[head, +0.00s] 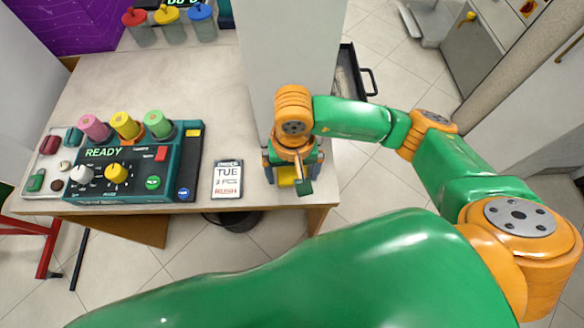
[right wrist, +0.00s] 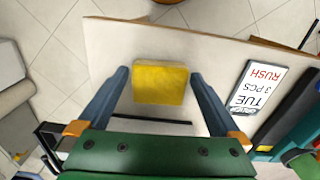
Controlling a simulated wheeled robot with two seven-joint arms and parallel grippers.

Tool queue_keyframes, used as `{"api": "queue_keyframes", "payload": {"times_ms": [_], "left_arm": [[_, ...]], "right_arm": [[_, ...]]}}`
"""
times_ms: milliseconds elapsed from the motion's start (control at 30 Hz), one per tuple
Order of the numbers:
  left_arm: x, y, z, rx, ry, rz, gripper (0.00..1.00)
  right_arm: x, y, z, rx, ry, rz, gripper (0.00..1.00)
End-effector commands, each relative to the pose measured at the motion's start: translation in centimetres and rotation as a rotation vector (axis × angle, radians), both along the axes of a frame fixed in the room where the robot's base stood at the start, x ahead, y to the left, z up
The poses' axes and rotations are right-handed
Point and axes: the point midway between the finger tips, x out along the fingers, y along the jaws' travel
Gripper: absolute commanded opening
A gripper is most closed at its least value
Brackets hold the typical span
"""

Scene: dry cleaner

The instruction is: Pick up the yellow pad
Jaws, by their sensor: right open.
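The yellow pad (right wrist: 160,84) lies flat on the table top near its edge. In the head view only part of the pad (head: 287,176) shows beneath my right gripper (head: 293,168), which hides the rest. My right gripper is open and points down over the pad. In the right wrist view the two blue fingers of the gripper (right wrist: 159,78) stand on either side of the pad, with a gap on both sides. Nothing is held. My left gripper is not in view.
A card reading TUE (head: 227,179) lies left of the pad. A teal console (head: 130,188) with coloured spools and knobs stands further left. A grey pillar (head: 290,45) rises behind my right gripper. The table's right and front edges are close to the pad.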

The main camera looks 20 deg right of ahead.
Motion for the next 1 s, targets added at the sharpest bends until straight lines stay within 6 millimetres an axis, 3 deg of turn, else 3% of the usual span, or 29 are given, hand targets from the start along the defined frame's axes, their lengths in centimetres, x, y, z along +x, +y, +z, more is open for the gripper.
{"api": "queue_keyframes", "payload": {"times_ms": [200, 400, 467, 767, 900, 1000], "left_arm": [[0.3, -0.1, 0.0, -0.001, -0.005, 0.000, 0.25], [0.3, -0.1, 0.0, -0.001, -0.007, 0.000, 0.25], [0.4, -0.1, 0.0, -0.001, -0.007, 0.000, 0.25], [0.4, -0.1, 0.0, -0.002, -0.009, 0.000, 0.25], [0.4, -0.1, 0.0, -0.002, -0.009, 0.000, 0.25], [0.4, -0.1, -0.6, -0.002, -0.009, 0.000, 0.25]], "right_arm": [[0.0, 0.0, -0.2, 0.000, -0.001, -0.001, 0.97], [0.0, 0.0, -0.2, 0.000, 0.000, -0.001, 0.43], [0.0, 0.0, -0.2, 0.000, 0.000, -0.001, 0.31], [0.1, 0.0, 0.4, 0.001, 0.000, -0.002, 0.31], [0.2, 0.0, 2.8, 0.002, -0.007, 0.000, 0.31], [-0.7, -2.0, 5.1, -0.002, -0.009, -0.002, 0.31]]}}
